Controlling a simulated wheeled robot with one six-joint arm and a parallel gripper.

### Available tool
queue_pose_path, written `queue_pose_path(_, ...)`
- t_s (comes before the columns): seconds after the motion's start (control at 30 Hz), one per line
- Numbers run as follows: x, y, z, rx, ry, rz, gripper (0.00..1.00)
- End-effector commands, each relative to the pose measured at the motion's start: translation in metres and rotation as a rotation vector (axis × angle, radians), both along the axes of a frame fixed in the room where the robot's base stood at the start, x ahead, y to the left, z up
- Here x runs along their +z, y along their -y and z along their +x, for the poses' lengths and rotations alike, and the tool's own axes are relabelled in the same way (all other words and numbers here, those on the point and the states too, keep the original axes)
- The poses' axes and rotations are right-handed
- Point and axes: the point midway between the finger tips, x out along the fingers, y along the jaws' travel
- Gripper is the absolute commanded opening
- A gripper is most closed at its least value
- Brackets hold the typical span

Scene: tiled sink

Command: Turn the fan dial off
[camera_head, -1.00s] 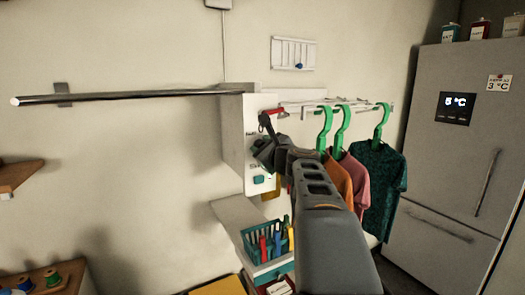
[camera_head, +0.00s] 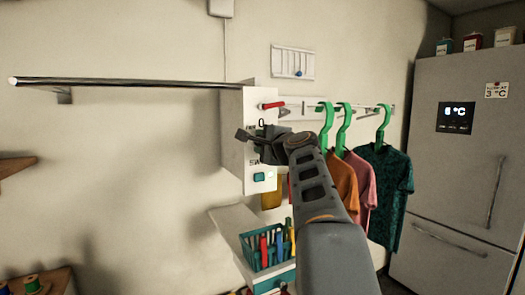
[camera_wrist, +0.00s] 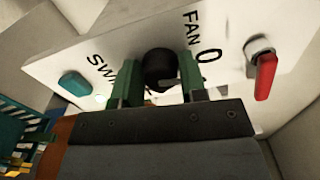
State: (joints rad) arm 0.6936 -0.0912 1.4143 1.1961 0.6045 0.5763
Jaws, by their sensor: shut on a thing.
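The fan dial (camera_wrist: 158,68) is a round black knob on a white panel (camera_head: 233,140), beside the printed word FAN and a 0 in the wrist view. My gripper (camera_wrist: 159,78) has one green finger on each side of the dial and is shut on it. In the head view my gripper (camera_head: 262,146) is at the panel's front face and hides the dial. The dial's pointer direction is hard to make out.
A red lever (camera_wrist: 265,77) and a teal switch (camera_wrist: 73,83) flank the dial. A metal rod (camera_head: 130,84) reaches left from the panel. Shirts (camera_head: 385,185) on green hangers are at right, a teal basket (camera_head: 258,257) below, a fridge (camera_head: 455,165) far right.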

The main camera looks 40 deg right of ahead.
Motion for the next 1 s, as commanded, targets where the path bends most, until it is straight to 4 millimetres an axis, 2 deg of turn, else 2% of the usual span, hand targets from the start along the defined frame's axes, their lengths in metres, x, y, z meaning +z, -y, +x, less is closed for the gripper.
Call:
queue_pose_path(0.33,-0.0014,-0.0003,0.0002,0.001,-0.017,-0.123,0.15)
queue_pose_path(0.87,-0.0004,-0.0001,0.0001,0.001,-0.020,-0.146,0.15)
queue_pose_path(0.9,-0.0004,-0.0001,0.0001,0.001,-0.020,-0.146,0.40)
queue_pose_path(1.0,-0.0004,-0.0001,0.0001,0.000,-0.020,-0.146,0.49)
